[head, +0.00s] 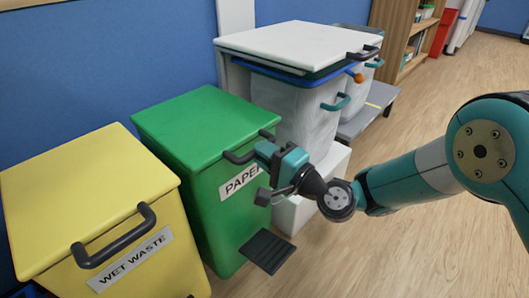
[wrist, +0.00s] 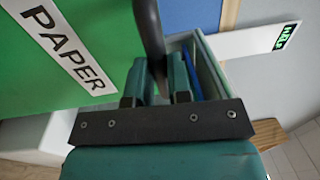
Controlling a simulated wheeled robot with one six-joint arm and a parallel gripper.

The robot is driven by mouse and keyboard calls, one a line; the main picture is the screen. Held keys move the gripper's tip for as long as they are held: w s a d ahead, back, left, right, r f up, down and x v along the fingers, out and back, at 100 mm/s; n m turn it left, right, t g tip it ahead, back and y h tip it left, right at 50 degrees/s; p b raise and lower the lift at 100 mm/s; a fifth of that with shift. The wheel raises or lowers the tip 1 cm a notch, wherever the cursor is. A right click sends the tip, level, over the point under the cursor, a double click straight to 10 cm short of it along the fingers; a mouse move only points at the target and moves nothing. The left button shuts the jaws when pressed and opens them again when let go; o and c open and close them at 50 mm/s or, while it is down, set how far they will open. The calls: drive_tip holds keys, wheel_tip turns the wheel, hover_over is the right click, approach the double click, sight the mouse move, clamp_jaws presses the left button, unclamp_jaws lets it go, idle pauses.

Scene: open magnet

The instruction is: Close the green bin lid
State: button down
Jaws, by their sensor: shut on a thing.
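The green bin (head: 208,205) with a PAPER label stands in the middle left of the head view. Its green lid (head: 200,120) lies over the top, and I see no clear gap under it. A dark handle (head: 238,158) sticks out from the lid's front edge. My gripper (head: 266,153) is at the handle's right part, shut on it. In the wrist view, the handle (wrist: 149,28) runs between the two fingers of my gripper (wrist: 160,82), and the PAPER label (wrist: 65,45) shows to the left.
A yellow WET WASTE bin (head: 95,200) stands close on the left. A white-lidded bin unit (head: 298,42) stands behind to the right. A dark pedal (head: 267,251) juts out at the green bin's foot. Wooden floor (head: 420,245) is open to the right.

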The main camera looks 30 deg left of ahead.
drive_tip(key=shift+f, duration=0.45)
drive_tip(key=c, duration=1.1)
unclamp_jaws()
drive_tip(key=shift+f, duration=0.1)
drive_tip(key=shift+o, duration=0.2)
drive_tip(key=shift+r, duration=0.2)
drive_tip(key=shift+d, duration=0.1)
drive_tip(key=b+v, duration=1.7)
drive_tip(key=shift+b, duration=0.3)
